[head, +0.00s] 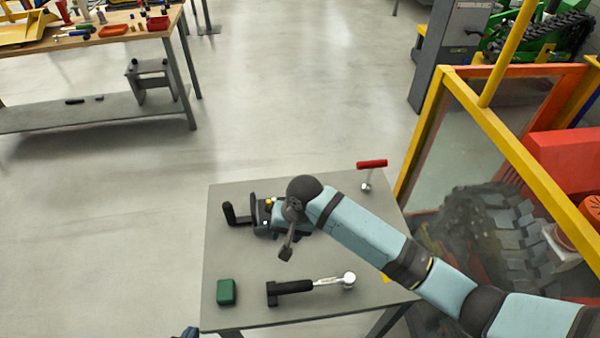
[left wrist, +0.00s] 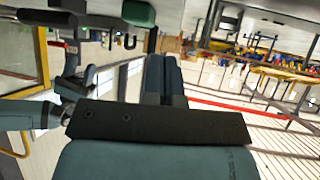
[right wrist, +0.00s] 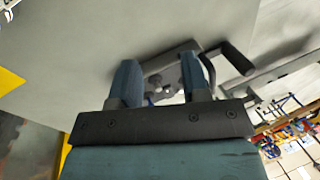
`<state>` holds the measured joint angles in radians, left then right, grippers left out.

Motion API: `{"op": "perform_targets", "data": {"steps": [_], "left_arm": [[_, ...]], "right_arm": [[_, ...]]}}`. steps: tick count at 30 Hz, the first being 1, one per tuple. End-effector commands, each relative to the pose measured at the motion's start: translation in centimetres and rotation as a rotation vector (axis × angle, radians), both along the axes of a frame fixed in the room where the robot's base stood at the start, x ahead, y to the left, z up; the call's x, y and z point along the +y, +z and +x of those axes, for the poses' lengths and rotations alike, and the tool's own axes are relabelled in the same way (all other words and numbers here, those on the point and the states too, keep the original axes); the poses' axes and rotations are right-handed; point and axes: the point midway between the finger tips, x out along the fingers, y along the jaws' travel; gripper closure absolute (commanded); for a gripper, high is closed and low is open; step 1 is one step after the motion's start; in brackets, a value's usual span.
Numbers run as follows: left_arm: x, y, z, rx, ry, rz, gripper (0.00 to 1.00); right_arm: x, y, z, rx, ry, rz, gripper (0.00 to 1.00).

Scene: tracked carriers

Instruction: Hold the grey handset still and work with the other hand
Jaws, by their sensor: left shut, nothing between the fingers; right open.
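The grey handset (head: 262,212), with a black side grip and small buttons, lies on the grey table, partly hidden by my right gripper. In the right wrist view the handset (right wrist: 168,72) shows beyond and between the fingers. My right gripper (head: 276,218) is open at the handset's right side; its two fingers (right wrist: 160,82) are spread apart, and I cannot tell whether they touch it. My left gripper (left wrist: 166,75) is shut and empty. Only a bit of my left gripper (head: 187,332) shows at the bottom edge of the head view, off the table's near left corner.
The table (head: 230,260) also bears a green block (head: 226,291), a black-handled wrench-like tool (head: 312,285) and a red-handled tool (head: 370,176). A yellow-framed enclosure (head: 435,110) stands close at right. A workbench (head: 90,45) is at far left; the floor between is clear.

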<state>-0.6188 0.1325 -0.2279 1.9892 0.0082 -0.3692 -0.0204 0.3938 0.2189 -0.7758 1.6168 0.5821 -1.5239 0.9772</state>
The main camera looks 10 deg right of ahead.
Motion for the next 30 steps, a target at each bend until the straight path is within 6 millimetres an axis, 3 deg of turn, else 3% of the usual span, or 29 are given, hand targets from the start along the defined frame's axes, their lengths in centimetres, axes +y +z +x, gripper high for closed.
{"op": "perform_targets", "data": {"steps": [1,6,12,13,21,26,30], "left_arm": [[0.0,0.0,0.0,0.0,0.0,0.0,1.0],[0.1,0.0,0.0,-0.001,0.001,0.003,1.0],[0.3,0.0,0.1,-0.001,0.001,0.006,1.0],[0.4,0.0,0.1,-0.001,0.001,0.006,0.98],[0.1,-0.2,0.4,0.018,0.004,-0.004,0.39],[0.3,-1.6,2.7,0.142,0.057,-0.052,0.39],[1.0,-3.1,6.1,0.336,0.182,-0.108,0.39]], "right_arm": [[-0.3,0.4,2.4,0.017,-0.045,-0.036,0.57],[-2.3,1.5,8.7,0.085,-0.245,-0.146,0.57],[-5.1,3.4,13.5,0.112,-0.436,-0.227,0.57],[-5.4,3.6,14.0,0.113,-0.454,-0.234,0.57],[-6.1,4.1,14.9,0.118,-0.499,-0.247,0.57],[-6.1,4.1,14.9,0.117,-0.498,-0.246,0.57],[-6.1,4.1,14.9,0.117,-0.497,-0.246,0.57]]}}
